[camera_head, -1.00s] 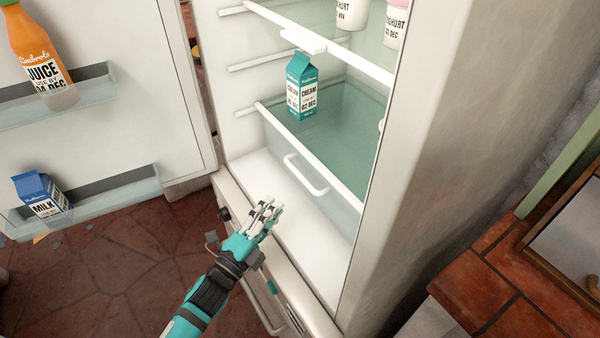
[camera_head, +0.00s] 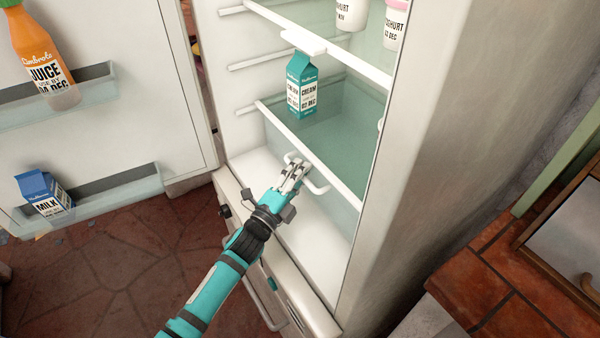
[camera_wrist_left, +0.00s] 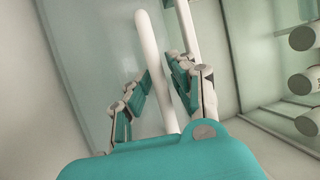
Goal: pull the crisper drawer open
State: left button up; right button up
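The crisper drawer (camera_head: 341,203) is a clear-fronted bin low in the open fridge, and it looks shut. Its white bar handle (camera_head: 319,188) is partly covered by my left gripper (camera_head: 294,174). In the left wrist view, the handle (camera_wrist_left: 150,50) runs between the fingers of my left gripper (camera_wrist_left: 160,78). The fingers are open, one side on each side of the bar, with small gaps showing. I cannot tell if either side touches it. My right gripper is not in view.
A cream carton (camera_head: 302,85) stands on the glass shelf above the drawer. The open fridge door (camera_head: 110,130) at left holds juice (camera_head: 40,60) and milk (camera_head: 43,194). The fridge side wall (camera_head: 450,120) bounds the right. The white fridge floor (camera_head: 315,262) before the drawer is clear.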

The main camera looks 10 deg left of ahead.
pick_arm(q)
grip_shut()
jog(key=s+a+p, duration=0.3)
jog(key=s+a, duration=1.1)
jog(key=shift+s+f, duration=0.15)
jog(key=shift+o, duration=0.4)
grip_release()
jog(key=shift+a, duration=0.1)
